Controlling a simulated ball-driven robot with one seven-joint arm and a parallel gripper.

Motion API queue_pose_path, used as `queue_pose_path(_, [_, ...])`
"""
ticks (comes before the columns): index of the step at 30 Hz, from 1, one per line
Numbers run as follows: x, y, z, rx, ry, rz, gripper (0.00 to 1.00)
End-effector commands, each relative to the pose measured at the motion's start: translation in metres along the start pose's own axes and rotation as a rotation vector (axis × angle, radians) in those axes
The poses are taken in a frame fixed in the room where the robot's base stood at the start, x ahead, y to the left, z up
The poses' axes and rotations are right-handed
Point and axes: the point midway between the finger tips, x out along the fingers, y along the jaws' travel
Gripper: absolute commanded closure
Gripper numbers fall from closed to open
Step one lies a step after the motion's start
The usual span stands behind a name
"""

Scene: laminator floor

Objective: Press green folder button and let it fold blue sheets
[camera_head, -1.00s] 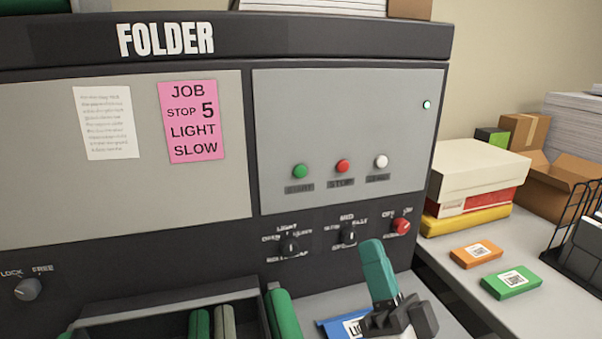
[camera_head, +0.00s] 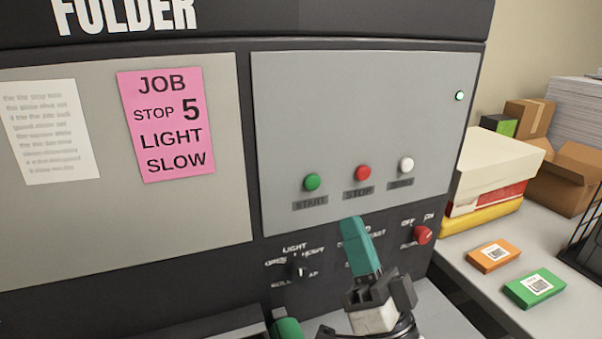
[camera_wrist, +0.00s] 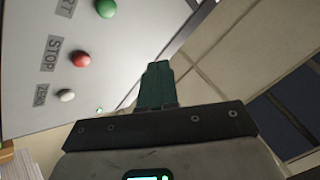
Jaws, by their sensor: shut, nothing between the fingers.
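The green START button (camera_head: 312,181) is on the grey panel (camera_head: 400,110) of the folder machine, left of the red STOP button (camera_head: 362,173) and a white button (camera_head: 406,165). My gripper (camera_head: 352,222) is shut and empty, its teal fingers pointing up, below the STOP button and apart from the green one. In the wrist view the green button (camera_wrist: 106,8) is at the top edge, partly cut off. The red button (camera_wrist: 81,59) and white button (camera_wrist: 67,96) show left of my gripper (camera_wrist: 157,66). No blue sheets can be made out.
A pink job note (camera_head: 166,125) reads stop 5, light, slow. Below the panel are a LIGHT knob (camera_head: 300,268), another knob hidden behind my gripper, and a red switch (camera_head: 423,235). A side table at right holds orange (camera_head: 494,256) and green (camera_head: 534,287) packs.

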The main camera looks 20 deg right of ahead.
Motion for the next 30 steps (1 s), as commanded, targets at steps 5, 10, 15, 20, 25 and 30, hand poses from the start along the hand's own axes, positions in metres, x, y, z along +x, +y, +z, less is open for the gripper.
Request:
queue_pose_path(5, [0.0,0.0,0.0,0.0,0.0,0.0,1.0])
queue_pose_path(10, [0.0,0.0,0.0,0.0,0.0,0.0,1.0])
queue_pose_path(15, [0.002,0.002,0.002,0.0,0.001,-0.001,1.0])
queue_pose_path(20, [0.012,0.009,0.009,-0.001,0.002,-0.001,1.0])
queue_pose_path(25, [0.027,0.021,0.021,0.0,0.003,-0.001,1.0])
queue_pose_path(30, [0.042,0.032,0.032,0.0,0.001,-0.001,1.0])
